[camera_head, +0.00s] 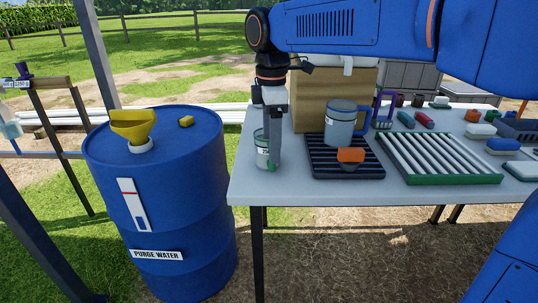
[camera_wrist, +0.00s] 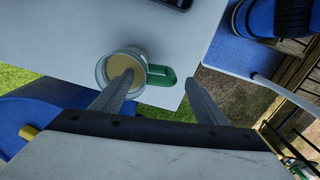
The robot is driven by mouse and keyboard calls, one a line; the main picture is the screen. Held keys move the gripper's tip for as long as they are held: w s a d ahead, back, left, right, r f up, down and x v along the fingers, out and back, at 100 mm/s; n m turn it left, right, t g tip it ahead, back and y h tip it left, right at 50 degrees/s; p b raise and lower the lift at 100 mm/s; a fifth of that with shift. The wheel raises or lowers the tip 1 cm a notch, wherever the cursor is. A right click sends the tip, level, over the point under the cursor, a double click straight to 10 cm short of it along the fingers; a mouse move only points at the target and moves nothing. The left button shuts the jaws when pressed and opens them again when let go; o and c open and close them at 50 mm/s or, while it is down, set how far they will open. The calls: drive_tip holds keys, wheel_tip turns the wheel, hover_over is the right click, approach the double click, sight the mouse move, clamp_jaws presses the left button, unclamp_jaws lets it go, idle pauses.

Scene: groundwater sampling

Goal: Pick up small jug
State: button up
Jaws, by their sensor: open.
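The small jug (camera_head: 261,150) is clear with a green handle and stands upright near the table's front left corner. In the wrist view the jug (camera_wrist: 104,70) is seen from above, with yellowish contents or base and its green handle (camera_wrist: 165,74) pointing right. My gripper (camera_head: 272,150) is pointed down at the jug and partly covers it in the head view. In the wrist view my gripper (camera_wrist: 160,75) is open: the left finger overlaps the jug's mouth and the right finger is beyond the handle. Whether a finger touches the jug cannot be told.
A larger grey-blue jug (camera_head: 341,127) stands on a dark ribbed tray (camera_head: 318,163) to the right, with an orange item in front. A green-edged rack (camera_head: 440,179) lies beyond. A blue purge-water drum (camera_head: 190,190) with a yellow funnel (camera_head: 133,125) stands left of the table.

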drive_tip(key=shift+f, duration=1.15)
drive_tip(key=c, duration=1.4)
drive_tip(key=shift+o, duration=0.2)
